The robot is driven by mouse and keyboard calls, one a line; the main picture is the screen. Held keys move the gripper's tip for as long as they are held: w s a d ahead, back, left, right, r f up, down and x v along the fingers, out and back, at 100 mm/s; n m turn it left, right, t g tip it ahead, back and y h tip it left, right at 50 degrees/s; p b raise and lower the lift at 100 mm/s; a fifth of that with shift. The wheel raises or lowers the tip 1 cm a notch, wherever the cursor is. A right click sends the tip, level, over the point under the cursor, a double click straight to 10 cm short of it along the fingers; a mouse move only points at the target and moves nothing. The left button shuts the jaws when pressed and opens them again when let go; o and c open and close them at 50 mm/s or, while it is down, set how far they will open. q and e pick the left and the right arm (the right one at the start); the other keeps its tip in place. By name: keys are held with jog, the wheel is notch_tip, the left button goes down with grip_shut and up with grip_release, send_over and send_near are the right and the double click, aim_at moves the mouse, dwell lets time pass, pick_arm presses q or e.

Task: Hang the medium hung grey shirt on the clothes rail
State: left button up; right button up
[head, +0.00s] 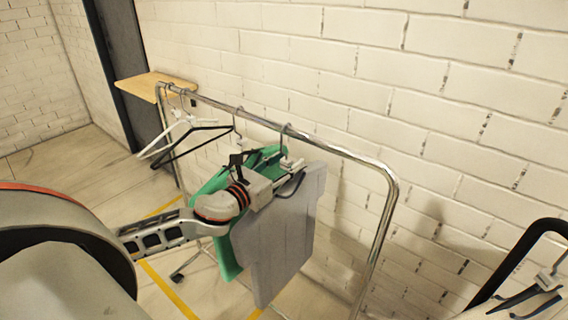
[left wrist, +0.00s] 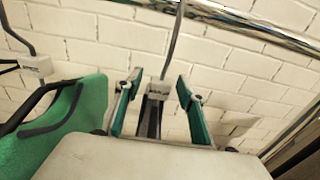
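The grey shirt (head: 280,235) is on a hanger at the near part of the clothes rail (head: 340,150). Its hanger hook (head: 283,145) reaches up to the rail's top bar and appears to rest over it. My left gripper (head: 287,168) is at the top of this shirt. In the left wrist view, the gripper's fingers (left wrist: 159,80) are apart on either side of the hanger's pale neck block (left wrist: 158,89), with gaps showing. My right gripper is not in view.
A green shirt (head: 228,255) hangs just behind the grey one. White (head: 165,137) and black (head: 190,145) empty hangers hang farther along the rail. A wooden shelf (head: 150,85) is at its far end. A black curved bar (head: 520,255) with hangers is at lower right.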

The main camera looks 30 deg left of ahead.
pick_arm(q)
jog(key=shift+s+f, duration=0.1)
jog(key=shift+s, duration=0.2)
jog(key=shift+s+a+r, duration=0.1)
jog(key=shift+s+a, duration=0.05)
jog(key=shift+s, duration=1.75)
jog(key=shift+s+a+r, duration=0.1)
jog(key=shift+s+a, duration=0.1)
jog(key=shift+s, duration=1.65)
jog(key=shift+s+a, duration=0.15)
jog(key=shift+s, duration=1.75)
